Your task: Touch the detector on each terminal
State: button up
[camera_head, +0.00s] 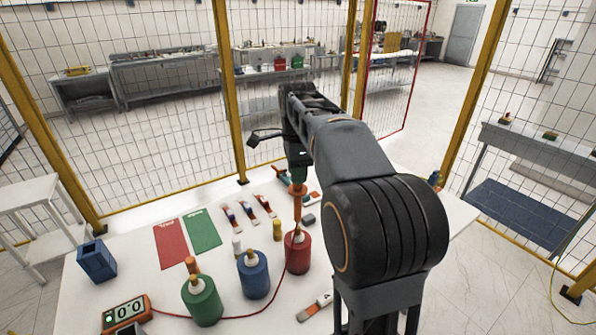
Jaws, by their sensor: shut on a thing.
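Three bushings stand on the white table (140,265): a green one (203,303), a blue one (254,278) and a red one (298,255). Each has a small terminal on top; the green one's orange terminal (193,268) shows clearly. My gripper (297,172) is shut on an orange detector probe (298,204), held upright over the red bushing. The probe's lower end is at or just above the red terminal; I cannot tell whether they touch.
A blue box (96,260), red mat (171,244) and green mat (202,231) lie at left. Several small tools (248,211), a yellow cylinder (277,230) and a white one (237,247) sit behind the bushings. My arm hides the table's right part. Mesh fencing stands behind.

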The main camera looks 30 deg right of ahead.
jog(key=shift+r+p, duration=1.45)
jog(key=shift+r, duration=2.75)
